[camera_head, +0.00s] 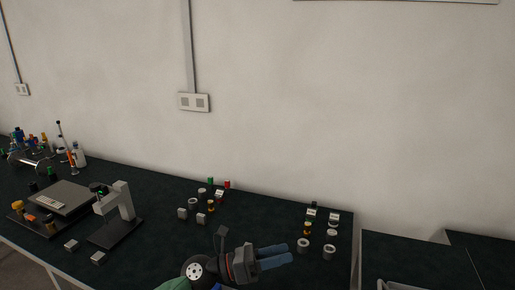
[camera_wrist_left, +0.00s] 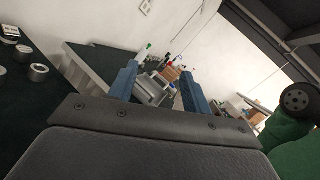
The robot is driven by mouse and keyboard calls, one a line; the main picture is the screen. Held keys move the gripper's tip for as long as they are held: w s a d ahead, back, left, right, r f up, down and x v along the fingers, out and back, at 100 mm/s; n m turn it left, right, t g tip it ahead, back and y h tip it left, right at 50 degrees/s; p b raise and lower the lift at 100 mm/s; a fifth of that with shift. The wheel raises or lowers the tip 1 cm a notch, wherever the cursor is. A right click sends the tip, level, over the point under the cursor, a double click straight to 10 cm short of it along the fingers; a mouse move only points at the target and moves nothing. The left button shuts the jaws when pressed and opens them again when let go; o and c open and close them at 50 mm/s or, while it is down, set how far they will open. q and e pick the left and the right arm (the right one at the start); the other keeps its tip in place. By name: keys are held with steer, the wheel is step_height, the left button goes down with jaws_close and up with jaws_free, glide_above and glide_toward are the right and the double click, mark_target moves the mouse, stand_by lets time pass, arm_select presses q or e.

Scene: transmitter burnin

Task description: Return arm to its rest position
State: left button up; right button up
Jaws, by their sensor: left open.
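My left gripper (camera_head: 288,252) is low in the middle of the head view, above the dark table (camera_head: 160,260). Its two blue fingers point right and lie apart, with nothing held between them. In the left wrist view the fingers of my left gripper (camera_wrist_left: 159,72) stand apart, with distant table items visible in the gap. A green part of my arm shows at the bottom of the head view. My right gripper is not in view.
Small cylinders and blocks stand left of the gripper, around a white block (camera_head: 183,213). More stand to its right, near a ring (camera_head: 303,245). A grey stand (camera_head: 120,205) and a flat device (camera_head: 60,197) are on the left. A grey-edged bin (camera_head: 415,240) adjoins the table's right end.

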arm_select(q)
steer(key=w+a+n+t+y, duration=0.4)
steer(key=a+n+t+y, duration=0.45)
steer(key=n+t, duration=1.05)
steer(key=s+a+f+n+g+y, duration=0.4)
steer(key=a+f+n+g+y, duration=0.2)
steer(key=a+f+n+y, duration=0.95)
steer(key=s+a+f+n+g+h, duration=0.1)
steer(key=s+f+n+g, duration=0.35)
steer(key=s, duration=0.35)
steer(key=s+a+f+n+g+h, duration=0.1)
steer(key=s+f+n+g+h, duration=0.2)
steer(key=s+f, duration=0.4)
steer(key=s+f+n+g, duration=0.3)
steer(key=s+f+g, duration=0.15)
steer(key=s, duration=0.35)
steer(key=s+d+f+g, duration=0.1)
steer(key=s+d+f, duration=0.1)
steer(key=f, duration=1.5)
steer(key=s+d+f+g, duration=0.1)
steer(key=s+d+f, duration=0.1)
steer(key=f, duration=1.5)
steer(key=shift+s+g+h, duration=0.3)
